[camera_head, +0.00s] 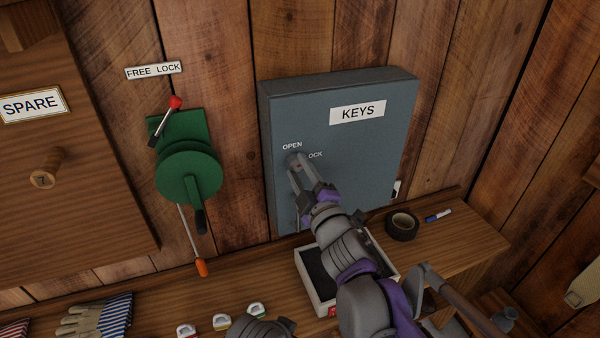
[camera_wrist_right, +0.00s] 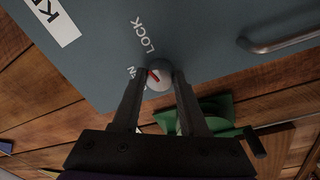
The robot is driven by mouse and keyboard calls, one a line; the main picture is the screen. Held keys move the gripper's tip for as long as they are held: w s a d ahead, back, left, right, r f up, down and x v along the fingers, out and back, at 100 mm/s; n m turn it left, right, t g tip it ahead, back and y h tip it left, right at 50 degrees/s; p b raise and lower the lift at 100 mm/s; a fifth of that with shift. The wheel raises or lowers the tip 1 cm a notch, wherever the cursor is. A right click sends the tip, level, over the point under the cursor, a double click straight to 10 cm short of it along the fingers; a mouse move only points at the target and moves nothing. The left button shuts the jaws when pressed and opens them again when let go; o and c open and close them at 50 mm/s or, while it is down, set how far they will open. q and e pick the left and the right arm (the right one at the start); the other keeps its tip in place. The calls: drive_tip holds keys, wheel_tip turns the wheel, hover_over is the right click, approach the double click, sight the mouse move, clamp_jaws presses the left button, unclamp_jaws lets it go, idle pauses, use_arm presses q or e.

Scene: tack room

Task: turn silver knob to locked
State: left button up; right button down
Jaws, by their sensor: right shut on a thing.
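The grey-blue key cabinet (camera_head: 380,105) hangs on the plank wall with a KEYS label. Its silver knob (camera_wrist_right: 160,82) is on the door near the OPEN and LOCK labels. A red mark on the knob slants to the upper left in the right wrist view, roughly between the two labels. My right gripper (camera_head: 299,164) is shut on the knob, one finger on each side; it also shows in the right wrist view (camera_wrist_right: 157,82). The fingers partly hide the knob and the OPEN label. My left gripper is not in view.
A bar handle (camera_wrist_right: 285,38) is on the cabinet door. A green winch (camera_head: 188,172) with a red-tipped lever is left of the cabinet. The shelf below holds a tray (camera_head: 306,283), black tape (camera_head: 402,227), a marker (camera_head: 438,216) and gloves (camera_head: 95,318).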

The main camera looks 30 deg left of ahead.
drive_tip(key=shift+m, duration=1.5)
drive_tip(key=shift+a, duration=0.1)
drive_tip(key=shift+c, duration=2.2)
unclamp_jaws()
drive_tip(key=b+v, duration=0.1)
drive_tip(key=v, duration=1)
drive_tip(key=shift+a+m, duration=0.1)
drive_tip(key=shift+m, duration=0.2)
